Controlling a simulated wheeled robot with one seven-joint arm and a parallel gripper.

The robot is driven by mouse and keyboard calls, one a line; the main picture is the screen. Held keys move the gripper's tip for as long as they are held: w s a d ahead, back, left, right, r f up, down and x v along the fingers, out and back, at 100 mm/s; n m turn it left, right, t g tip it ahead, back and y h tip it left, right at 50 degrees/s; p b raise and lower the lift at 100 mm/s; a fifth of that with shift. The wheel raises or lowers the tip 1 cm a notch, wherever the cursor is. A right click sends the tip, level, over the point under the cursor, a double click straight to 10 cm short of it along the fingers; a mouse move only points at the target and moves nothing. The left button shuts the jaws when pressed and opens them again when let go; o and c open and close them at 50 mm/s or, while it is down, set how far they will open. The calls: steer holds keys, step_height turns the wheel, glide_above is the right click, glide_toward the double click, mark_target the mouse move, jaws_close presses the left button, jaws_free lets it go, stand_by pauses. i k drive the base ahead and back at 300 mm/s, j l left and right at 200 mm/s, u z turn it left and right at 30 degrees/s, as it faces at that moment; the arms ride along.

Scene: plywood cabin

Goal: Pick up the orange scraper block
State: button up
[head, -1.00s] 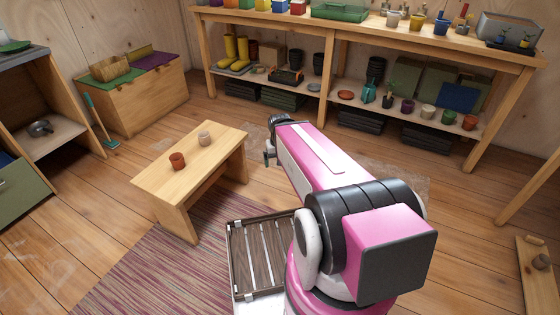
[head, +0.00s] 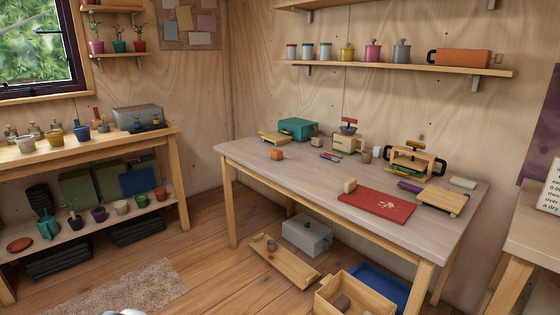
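A small orange block (head: 277,154), which looks like the orange scraper block, sits on the grey-topped worktable (head: 240,150) towards its left end. It stands apart, in front of a teal box (head: 298,128) and a light wooden piece (head: 273,137). It is too small in view to make out details. My gripper is not in view; only a sliver of my own body shows at the bottom edge.
The worktable also holds a red mat (head: 376,206), a wooden press (head: 412,162) and small tools. Below stand a grey box (head: 307,235), a wooden tray (head: 279,262) and a wooden crate (head: 355,294). A plant bench (head: 100,145) is left; floor before the table's left end is open.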

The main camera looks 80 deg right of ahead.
mark_target(276, 155)
steer(key=z, duration=3.1)
steer(key=i, duration=0.4)
